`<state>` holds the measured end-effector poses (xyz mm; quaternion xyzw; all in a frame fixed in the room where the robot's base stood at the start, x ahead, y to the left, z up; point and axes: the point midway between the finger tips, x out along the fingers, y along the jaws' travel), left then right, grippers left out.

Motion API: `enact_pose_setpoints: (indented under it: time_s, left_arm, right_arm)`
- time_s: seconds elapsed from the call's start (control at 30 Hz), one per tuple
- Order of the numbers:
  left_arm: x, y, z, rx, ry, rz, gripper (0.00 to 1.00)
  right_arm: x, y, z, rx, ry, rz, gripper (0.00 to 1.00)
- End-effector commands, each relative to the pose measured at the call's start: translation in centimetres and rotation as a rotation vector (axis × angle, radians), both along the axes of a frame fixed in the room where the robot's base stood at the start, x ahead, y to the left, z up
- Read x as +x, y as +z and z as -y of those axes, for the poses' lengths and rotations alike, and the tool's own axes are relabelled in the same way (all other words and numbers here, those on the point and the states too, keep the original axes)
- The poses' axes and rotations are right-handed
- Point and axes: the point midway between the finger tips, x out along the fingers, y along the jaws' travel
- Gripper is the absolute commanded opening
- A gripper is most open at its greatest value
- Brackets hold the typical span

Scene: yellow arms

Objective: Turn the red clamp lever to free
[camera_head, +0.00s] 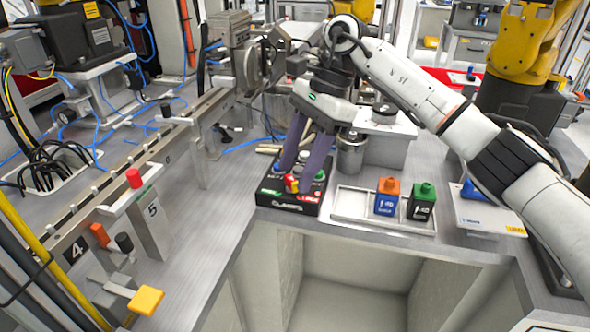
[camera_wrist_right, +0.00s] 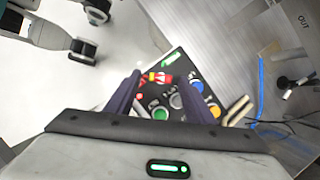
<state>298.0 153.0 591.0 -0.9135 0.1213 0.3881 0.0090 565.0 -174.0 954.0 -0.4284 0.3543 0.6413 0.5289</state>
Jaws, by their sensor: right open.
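A small red lever-like piece with a yellow part (camera_head: 292,183) sits on a black control box (camera_head: 288,204) near the table's inner edge. It also shows in the right wrist view (camera_wrist_right: 157,77), lying between the fingertips. My right gripper (camera_head: 297,178) reaches down over the box with its two dark purple fingers apart, one on each side of the red piece. In the right wrist view the right gripper (camera_wrist_right: 162,81) is open and empty. I cannot tell whether a finger touches the piece. The fingers hide part of the box. My left gripper is not in view.
Green, white, blue and yellow buttons surround the red piece on the box. A tray (camera_head: 352,205) with blue-orange (camera_head: 387,197) and green (camera_head: 422,202) containers stands to the right. A metal cylinder (camera_head: 350,153) stands behind.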

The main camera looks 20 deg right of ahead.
Motion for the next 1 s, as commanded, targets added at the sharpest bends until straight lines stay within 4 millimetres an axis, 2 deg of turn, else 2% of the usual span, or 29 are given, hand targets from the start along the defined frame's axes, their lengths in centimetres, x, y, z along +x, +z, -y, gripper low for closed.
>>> enact_pose_setpoints:
  time_s: [0.13,0.4,0.47,0.67,1.0]
  left_arm:
    - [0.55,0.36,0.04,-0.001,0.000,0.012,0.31]
    - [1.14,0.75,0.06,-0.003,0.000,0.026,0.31]
    - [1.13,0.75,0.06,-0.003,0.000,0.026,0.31]
    - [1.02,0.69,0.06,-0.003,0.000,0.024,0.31]
    - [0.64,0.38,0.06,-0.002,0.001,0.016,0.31]
  right_arm:
    - [-0.10,-0.94,-0.46,0.001,0.002,0.001,0.48]
    - [-0.09,-1.10,-0.53,0.001,0.001,0.001,0.48]
    - [-0.09,-1.09,-0.53,0.001,0.001,0.001,0.42]
    - [-0.10,-1.08,-0.51,0.001,0.001,0.001,0.08]
    - [-0.15,-1.11,-0.49,0.001,-0.045,0.001,0.07]
